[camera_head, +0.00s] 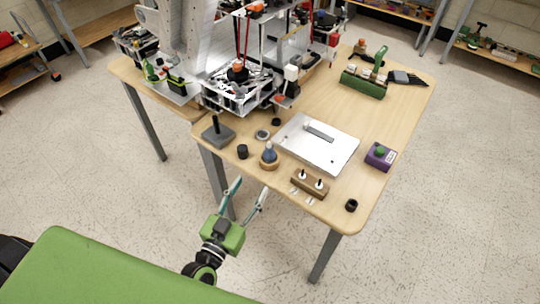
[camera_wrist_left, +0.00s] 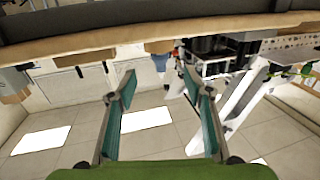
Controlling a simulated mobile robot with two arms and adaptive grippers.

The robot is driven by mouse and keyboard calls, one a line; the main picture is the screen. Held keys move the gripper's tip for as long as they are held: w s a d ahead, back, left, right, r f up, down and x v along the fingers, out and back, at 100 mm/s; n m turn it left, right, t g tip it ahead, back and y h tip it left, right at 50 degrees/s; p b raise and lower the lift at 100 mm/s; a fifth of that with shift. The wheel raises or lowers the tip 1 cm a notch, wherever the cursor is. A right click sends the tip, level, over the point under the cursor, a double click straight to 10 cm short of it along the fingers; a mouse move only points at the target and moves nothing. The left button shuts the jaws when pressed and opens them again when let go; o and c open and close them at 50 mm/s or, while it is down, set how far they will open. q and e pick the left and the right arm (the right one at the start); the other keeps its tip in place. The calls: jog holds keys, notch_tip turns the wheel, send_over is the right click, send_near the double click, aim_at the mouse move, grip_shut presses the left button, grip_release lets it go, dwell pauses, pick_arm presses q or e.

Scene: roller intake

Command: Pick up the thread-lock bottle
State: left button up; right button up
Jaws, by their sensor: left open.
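The thread-lock bottle, which I take to be the small blue bottle with a pale tip (camera_head: 269,148), stands upright in a round wooden holder (camera_head: 269,162) near the table's front edge. My left gripper (camera_head: 252,184) is open and empty. It is off the front edge of the table, short of the bottle, with its fingers pointing towards the table. In the left wrist view, which is upside down, the blue bottle (camera_wrist_left: 160,62) shows small beyond and between the open fingertips (camera_wrist_left: 157,78). My right gripper is in neither view.
On the table (camera_head: 228,157), a black cup (camera_head: 242,152) and a grey block with a post (camera_head: 217,133) stand left of the bottle. A wooden block with pegs (camera_head: 310,184) and a white plate (camera_head: 325,150) lie to its right. A large machine (camera_head: 235,90) fills the back left.

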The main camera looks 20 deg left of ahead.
aim_at(266, 159)
pick_arm(q)
jog(key=w, duration=0.7)
jog(key=shift+w+d+r, duration=0.15)
jog(key=shift+w+d, duration=0.15)
jog(key=shift+d, duration=0.05)
jog(key=shift+w+d, duration=0.15)
jog(key=shift+w, duration=0.15)
jog(key=shift+w+d+r, duration=0.1)
jog(key=shift+w+r, duration=0.05)
jog(key=shift+w, duration=0.35)
jog(key=w, duration=0.4)
jog(key=shift+w+d+p, duration=0.2)
jog(key=shift+d+p, duration=0.15)
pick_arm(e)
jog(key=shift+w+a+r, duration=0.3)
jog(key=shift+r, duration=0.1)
pick_arm(q)
jog(key=shift+r, duration=0.1)
jog(key=c, duration=1.3)
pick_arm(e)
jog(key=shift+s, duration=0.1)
